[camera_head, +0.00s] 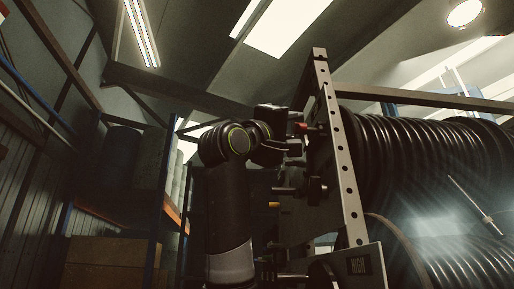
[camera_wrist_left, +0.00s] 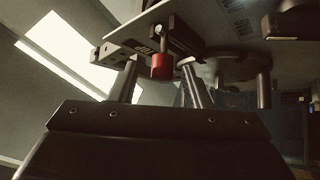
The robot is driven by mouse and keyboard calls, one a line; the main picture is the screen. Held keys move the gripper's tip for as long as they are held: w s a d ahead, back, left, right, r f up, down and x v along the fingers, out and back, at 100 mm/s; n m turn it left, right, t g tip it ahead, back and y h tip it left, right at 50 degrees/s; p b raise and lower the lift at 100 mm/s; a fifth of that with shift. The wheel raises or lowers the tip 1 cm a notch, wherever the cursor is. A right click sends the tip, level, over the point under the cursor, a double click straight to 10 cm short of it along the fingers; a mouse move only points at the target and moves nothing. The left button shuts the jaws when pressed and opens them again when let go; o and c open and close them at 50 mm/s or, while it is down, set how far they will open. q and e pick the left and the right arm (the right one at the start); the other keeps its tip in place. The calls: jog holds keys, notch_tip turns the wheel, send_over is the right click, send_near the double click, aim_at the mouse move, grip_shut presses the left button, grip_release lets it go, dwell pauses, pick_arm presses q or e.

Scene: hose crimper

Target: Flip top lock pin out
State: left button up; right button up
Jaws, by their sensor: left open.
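The top lock pin with a red knob (camera_wrist_left: 161,67) hangs from a metal bracket in the left wrist view. In the head view its red end (camera_head: 301,127) shows small at the upper left side of the machine's upright frame. My left gripper (camera_wrist_left: 159,78) is open, with one finger on each side of the red knob in the picture. I cannot tell whether either finger touches it. In the head view the left gripper (camera_head: 284,143) is dark and hard to make out against the machine. My right gripper is in neither view.
The perforated metal upright (camera_head: 340,150) stands just right of my left gripper. Large black hose coils (camera_head: 430,160) fill the right side. Below the gripper, a dark knob (camera_head: 316,190) juts from the machine. Shelving with boxes (camera_head: 112,250) stands at the left.

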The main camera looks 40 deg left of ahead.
pick_arm(q)
jog(key=b+v, duration=0.7)
jog(key=v, duration=0.6)
jog(key=shift+s+f, duration=0.15)
jog(key=shift+s, duration=0.2)
